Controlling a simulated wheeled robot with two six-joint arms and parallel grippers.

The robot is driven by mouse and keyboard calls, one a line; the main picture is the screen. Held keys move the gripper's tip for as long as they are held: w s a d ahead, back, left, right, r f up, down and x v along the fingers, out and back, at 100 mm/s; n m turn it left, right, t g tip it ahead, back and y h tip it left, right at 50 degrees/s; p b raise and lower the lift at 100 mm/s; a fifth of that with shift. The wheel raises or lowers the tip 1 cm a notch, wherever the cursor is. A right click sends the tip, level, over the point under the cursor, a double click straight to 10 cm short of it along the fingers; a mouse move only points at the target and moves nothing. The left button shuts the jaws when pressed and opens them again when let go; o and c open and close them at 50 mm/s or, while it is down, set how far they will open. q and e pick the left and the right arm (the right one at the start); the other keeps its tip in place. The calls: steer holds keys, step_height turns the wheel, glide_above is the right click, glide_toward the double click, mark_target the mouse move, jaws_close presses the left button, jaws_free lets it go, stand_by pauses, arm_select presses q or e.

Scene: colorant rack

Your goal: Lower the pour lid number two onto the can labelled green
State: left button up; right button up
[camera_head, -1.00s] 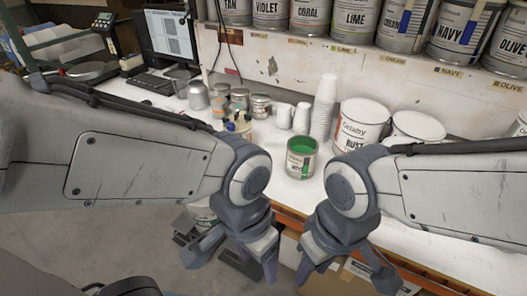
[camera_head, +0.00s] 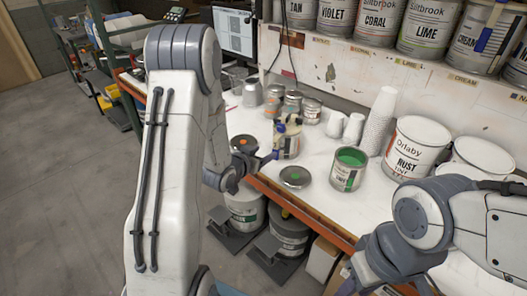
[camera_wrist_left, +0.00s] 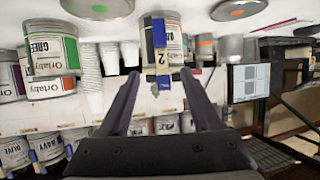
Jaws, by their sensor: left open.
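The can labelled green (camera_head: 347,176) stands open on the white bench, green paint showing inside; its label shows in the left wrist view (camera_wrist_left: 42,52). Left of it, a container (camera_head: 289,148) carries what looks like a pour lid (camera_head: 287,126) with blue parts. In the left wrist view a blue piece marked 2 (camera_wrist_left: 160,52) shows on it. My left gripper (camera_head: 262,166) is open and empty in front of this container; its fingers (camera_wrist_left: 163,92) point toward it, apart from it. My right gripper (camera_head: 385,272) is low at right, its fingertips cut off by the frame.
Flat lids with a green dot (camera_head: 295,177) and an orange dot (camera_head: 243,144) lie near the bench's front edge. White cups (camera_head: 377,120) and a Rust can (camera_head: 415,148) stand behind and right of the green can. Small tins (camera_head: 292,101) stand behind the container.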

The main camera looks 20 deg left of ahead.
mark_target(275, 145)
arm_select(q)
steer(key=p+x, duration=0.3)
steer(key=x, duration=0.6)
steer(key=shift+w+a, duration=0.1)
steer(key=shift+w, duration=0.05)
steer(key=shift+w+f, duration=0.2)
steer(key=shift+w, duration=0.3)
jaws_close()
steer(key=c, duration=0.8)
jaws_free()
jaws_close()
steer(key=shift+r, duration=0.25)
